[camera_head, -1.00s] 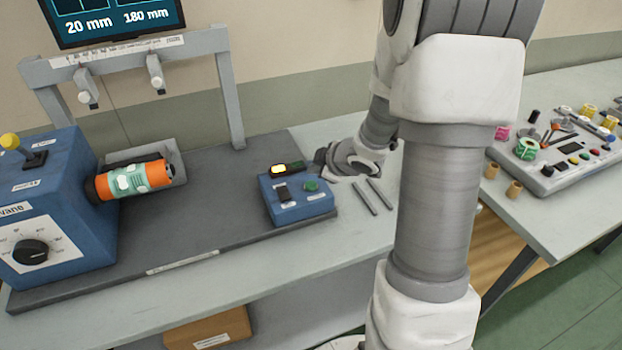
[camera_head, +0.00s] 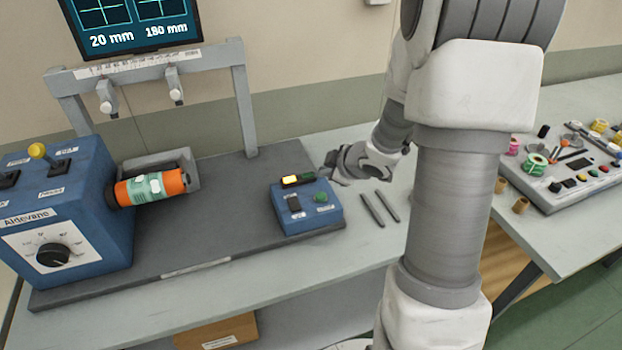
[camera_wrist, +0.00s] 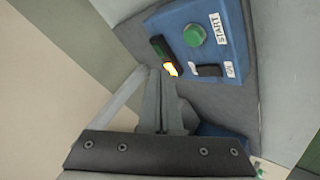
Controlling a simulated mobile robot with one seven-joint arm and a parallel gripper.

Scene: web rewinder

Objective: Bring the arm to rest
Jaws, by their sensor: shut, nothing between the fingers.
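My gripper (camera_head: 334,172) is over the right end of the grey machine bed, just right of and behind the blue control box (camera_head: 308,207). In the wrist view my gripper (camera_wrist: 162,75) has its fingers together with nothing between them, and the control box (camera_wrist: 236,25) with its green button (camera_wrist: 194,35) and lit yellow lamp (camera_wrist: 169,69) lies beyond the tips. Whether the fingertips touch the box cannot be told. My arm's large links hide part of the bench on the right.
The blue winder (camera_head: 66,225) holds an orange and green roll (camera_head: 152,187) at the left. A grey frame (camera_head: 244,100) stands behind the bed. Two dark rods (camera_head: 380,208) lie right of the control box. A side table (camera_head: 570,240) holds a panel (camera_head: 570,180).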

